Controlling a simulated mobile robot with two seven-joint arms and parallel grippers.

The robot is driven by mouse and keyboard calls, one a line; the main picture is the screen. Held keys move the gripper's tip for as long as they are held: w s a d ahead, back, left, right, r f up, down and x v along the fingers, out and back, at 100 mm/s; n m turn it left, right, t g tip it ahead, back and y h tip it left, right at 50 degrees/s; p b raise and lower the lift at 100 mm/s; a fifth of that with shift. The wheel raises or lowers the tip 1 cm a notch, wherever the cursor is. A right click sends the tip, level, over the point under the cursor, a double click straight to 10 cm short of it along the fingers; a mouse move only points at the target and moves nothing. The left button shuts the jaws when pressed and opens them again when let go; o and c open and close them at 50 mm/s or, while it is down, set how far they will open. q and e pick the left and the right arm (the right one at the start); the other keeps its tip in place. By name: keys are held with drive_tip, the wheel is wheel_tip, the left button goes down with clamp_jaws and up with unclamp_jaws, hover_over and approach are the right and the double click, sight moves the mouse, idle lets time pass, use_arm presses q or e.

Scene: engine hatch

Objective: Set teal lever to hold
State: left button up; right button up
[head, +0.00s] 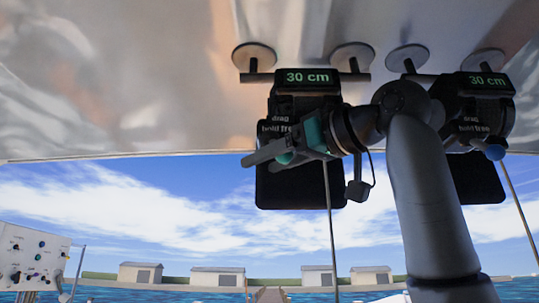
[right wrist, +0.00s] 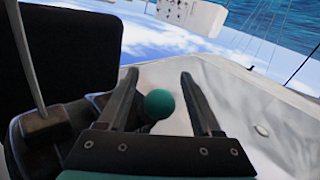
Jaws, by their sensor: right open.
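The teal lever's round knob (head: 285,158) shows below the left hanging unit (head: 305,105), which carries a "30 cm" display and the labels "drag", "hold" and "free". My right gripper (head: 258,157) is at this knob, partly covering it and the front of the unit. In the right wrist view, the teal knob (right wrist: 159,104) lies between the two open fingers (right wrist: 158,75), with gaps visible on both sides. The lever's stem and its exact setting are mostly hidden. My left gripper is out of view.
A second hanging unit (head: 487,110), also reading "30 cm", has a blue knob (head: 495,152) and is partly behind my right arm. Thin rods hang below both units. The hatch underside (head: 140,80) is close above. A control panel (head: 33,255) stands at lower left.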

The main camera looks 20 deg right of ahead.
clamp_jaws()
idle(0.6)
